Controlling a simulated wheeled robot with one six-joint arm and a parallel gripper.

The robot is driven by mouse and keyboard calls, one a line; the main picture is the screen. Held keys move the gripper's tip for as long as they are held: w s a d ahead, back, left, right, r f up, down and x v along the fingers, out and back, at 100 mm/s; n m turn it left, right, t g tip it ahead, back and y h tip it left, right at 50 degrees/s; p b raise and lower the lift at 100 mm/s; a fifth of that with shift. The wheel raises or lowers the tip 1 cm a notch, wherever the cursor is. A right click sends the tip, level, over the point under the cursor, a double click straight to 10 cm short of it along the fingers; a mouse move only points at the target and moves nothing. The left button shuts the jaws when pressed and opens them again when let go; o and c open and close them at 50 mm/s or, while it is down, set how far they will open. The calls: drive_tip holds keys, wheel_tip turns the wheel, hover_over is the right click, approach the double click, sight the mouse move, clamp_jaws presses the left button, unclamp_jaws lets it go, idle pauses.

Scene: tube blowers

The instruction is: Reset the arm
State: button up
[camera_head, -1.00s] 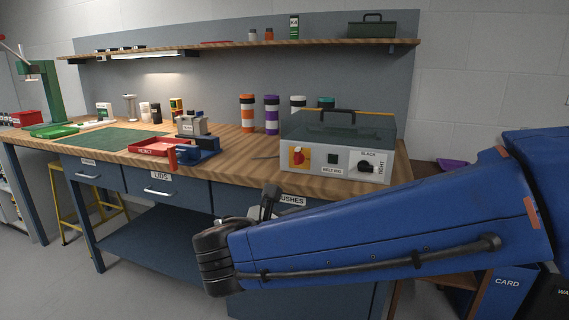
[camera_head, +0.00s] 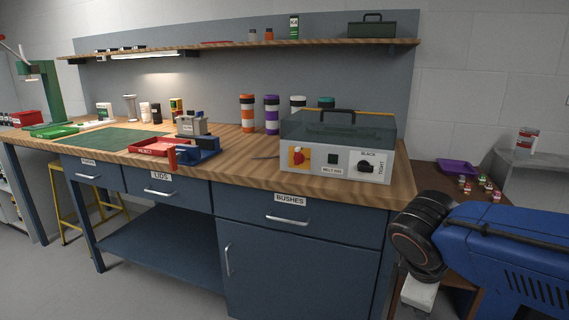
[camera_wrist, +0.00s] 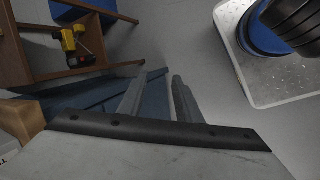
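My blue arm (camera_head: 510,245) is folded at the lower right in the head view, with its black joint (camera_head: 420,235) beside the right end of the workbench. In the wrist view, my gripper (camera_wrist: 157,95) shows two grey fingers with a gap between them. Nothing is between them. The gripper points down toward the floor area, and its fingers are not clearly seen in the head view.
The workbench (camera_head: 240,176) carries a belt machine (camera_head: 335,160) near its right end and a red reject tray (camera_head: 150,149). A brown side table (camera_head: 430,180) holds a purple tray (camera_head: 458,166) and several small items. A wooden shelf (camera_wrist: 105,72) with a yellow tool (camera_wrist: 70,40) shows in the wrist view.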

drive_tip(key=s+m+y, duration=0.1)
drive_tip(key=m, duration=0.2)
drive_tip(key=s+f+m+t+y, duration=0.1)
drive_tip(key=s+m, duration=0.1)
drive_tip(key=m, duration=0.1)
drive_tip(key=s+f+m+y, duration=0.1)
drive_tip(key=s+m+y, duration=0.1)
drive_tip(key=m, duration=0.2)
drive_tip(key=shift+s+d+t, duration=0.1)
drive_tip(key=shift+s+t, duration=0.1)
drive_tip(key=shift+t, duration=0.1)
drive_tip(key=shift+c, duration=0.4)
